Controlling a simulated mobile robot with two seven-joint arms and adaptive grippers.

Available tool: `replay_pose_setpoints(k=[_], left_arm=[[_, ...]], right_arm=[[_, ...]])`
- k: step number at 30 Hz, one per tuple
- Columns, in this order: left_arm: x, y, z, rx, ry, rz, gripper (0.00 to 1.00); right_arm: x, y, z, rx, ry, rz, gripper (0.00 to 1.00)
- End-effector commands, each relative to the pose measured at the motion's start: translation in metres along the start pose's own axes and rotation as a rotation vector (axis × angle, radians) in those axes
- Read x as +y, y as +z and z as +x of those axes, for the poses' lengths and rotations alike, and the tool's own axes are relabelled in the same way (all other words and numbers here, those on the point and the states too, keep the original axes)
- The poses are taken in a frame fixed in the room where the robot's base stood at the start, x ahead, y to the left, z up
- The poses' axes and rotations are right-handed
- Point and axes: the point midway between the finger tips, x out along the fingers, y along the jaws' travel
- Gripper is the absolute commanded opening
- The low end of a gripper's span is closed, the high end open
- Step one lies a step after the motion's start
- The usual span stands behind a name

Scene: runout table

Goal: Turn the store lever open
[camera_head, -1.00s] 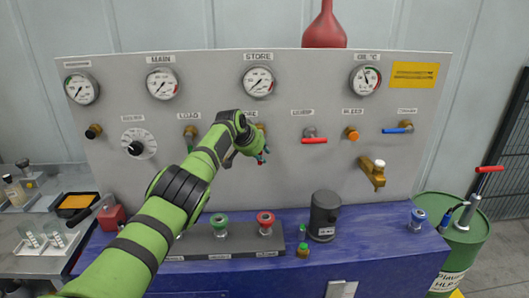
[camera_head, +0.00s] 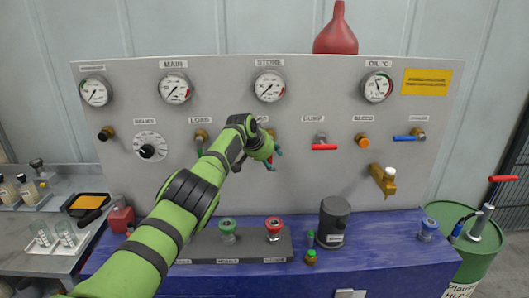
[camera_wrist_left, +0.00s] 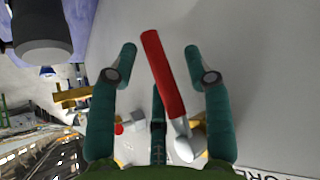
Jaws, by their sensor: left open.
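The STORE label (camera_head: 269,63) and its gauge (camera_head: 269,86) are on the grey panel, above where my left arm reaches in. The store lever is mostly hidden behind my left gripper (camera_head: 274,159) in the head view. A gap shows on each side of the handle. The gripper is open and close to the panel. My right gripper is in neither view.
The red dump lever (camera_head: 324,147) is right of my gripper, with the orange bleed knob (camera_head: 362,140) beyond it. A brass tap (camera_head: 384,179) juts out lower right. A dark pot (camera_head: 333,222) stands on the blue bench (camera_head: 400,245).

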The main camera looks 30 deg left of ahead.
Motion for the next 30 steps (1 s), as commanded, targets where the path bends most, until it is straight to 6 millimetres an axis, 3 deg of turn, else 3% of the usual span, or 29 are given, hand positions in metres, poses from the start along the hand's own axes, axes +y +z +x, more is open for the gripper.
replay_pose_setpoints(k=[11,30], left_arm=[[0.0,0.002,-0.023,0.0,-0.003,0.004,0.5],[0.0,0.0,-0.112,-0.001,-0.003,0.004,0.5]], right_arm=[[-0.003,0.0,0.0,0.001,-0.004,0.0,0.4],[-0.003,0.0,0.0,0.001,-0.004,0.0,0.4]])
